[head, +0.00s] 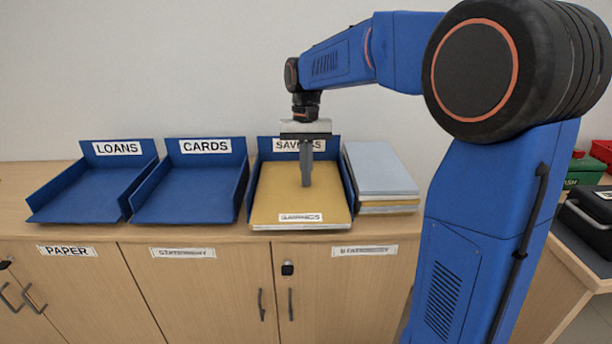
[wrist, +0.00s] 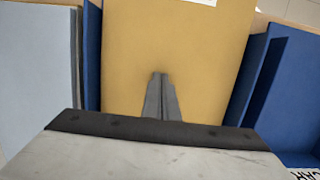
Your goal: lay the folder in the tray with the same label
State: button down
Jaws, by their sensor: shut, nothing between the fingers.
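A yellow folder (head: 270,197) with a label reading SAVINGS lies in the blue tray marked SAVINGS (head: 262,147), the rightmost of the three trays. Its label faces the front edge, and something pale shows under its front edge. In the wrist view the folder (wrist: 180,50) fills the middle, between blue tray walls. My gripper (head: 306,184) is shut and empty, pointing down over the folder. Its closed fingers also show in the wrist view (wrist: 160,78). I cannot tell whether the fingertips touch the folder.
The LOANS tray (head: 60,188) and CARDS tray (head: 238,178) stand to the left and look empty. A stack of folders with a grey-blue one on top (head: 380,170) stands right of the SAVINGS tray. A green box (head: 583,172) and black case (head: 590,213) are far right.

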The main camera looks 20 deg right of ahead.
jog(key=shift+r, duration=0.25)
jog(key=shift+w+d, duration=0.1)
jog(key=shift+w, duration=0.05)
jog(key=shift+w, duration=0.3)
jog(key=w+d, duration=0.1)
jog(key=w, duration=0.2)
jog(key=w+d, duration=0.1)
jog(key=w, duration=0.3)
jog(key=w+d, duration=0.1)
jog(key=w, duration=0.2)
jog(key=shift+w+d+r, duration=0.15)
jog(key=shift+w+d, duration=0.1)
